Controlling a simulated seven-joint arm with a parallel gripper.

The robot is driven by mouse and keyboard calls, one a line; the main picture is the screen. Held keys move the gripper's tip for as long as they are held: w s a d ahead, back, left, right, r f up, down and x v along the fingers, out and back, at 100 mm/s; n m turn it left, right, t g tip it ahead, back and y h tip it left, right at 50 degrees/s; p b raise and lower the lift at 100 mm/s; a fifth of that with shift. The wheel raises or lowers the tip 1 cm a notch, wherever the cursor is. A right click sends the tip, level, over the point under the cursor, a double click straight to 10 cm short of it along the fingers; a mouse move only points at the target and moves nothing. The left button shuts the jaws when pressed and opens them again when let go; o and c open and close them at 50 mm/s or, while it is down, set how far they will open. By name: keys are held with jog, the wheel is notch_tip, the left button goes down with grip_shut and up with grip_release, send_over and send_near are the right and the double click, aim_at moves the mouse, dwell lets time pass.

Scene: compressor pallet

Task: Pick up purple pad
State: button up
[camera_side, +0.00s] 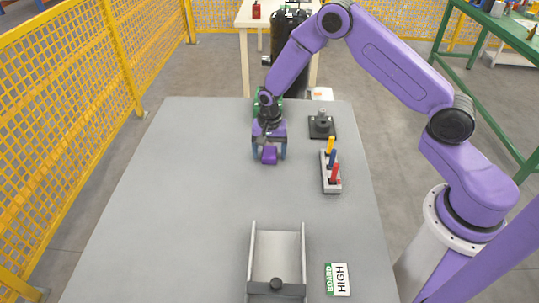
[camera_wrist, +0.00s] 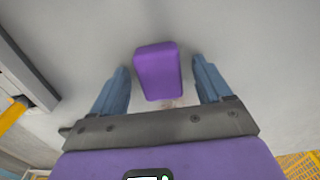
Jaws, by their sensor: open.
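The purple pad (camera_wrist: 158,70) is a small rounded block lying on the grey table. In the side view it shows as a small purple shape (camera_side: 269,155) at my gripper's fingers. My gripper (camera_side: 269,150) points down at the table's far part. In the wrist view my gripper (camera_wrist: 163,82) is open, with one blue finger on each side of the pad and a gap on both sides. Neither finger touches the pad in that view. How high the fingertips are above the table is hard to tell.
A rack with yellow, blue and red pegs (camera_side: 331,172) stands right of my gripper. A dark fixture (camera_side: 321,125) sits behind it. A grey tray (camera_side: 277,255) and a HIGH card (camera_side: 337,279) lie near the front. The table's left side (camera_side: 170,200) is clear.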

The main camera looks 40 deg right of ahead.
jog(key=c, duration=1.1)
jog(key=shift+r, duration=0.15)
jog(key=shift+r, duration=0.55)
jog(key=s+r, duration=0.4)
jog(key=s+d+r, duration=0.1)
jog(key=s+r, duration=0.2)
jog(key=s, duration=0.2)
jog(key=s+r, duration=0.4)
jog(key=s, duration=0.1)
jog(key=shift+d+r, duration=0.3)
jog(key=shift+r, duration=0.05)
jog(key=shift+o, duration=0.3)
jog(key=shift+w, duration=0.1)
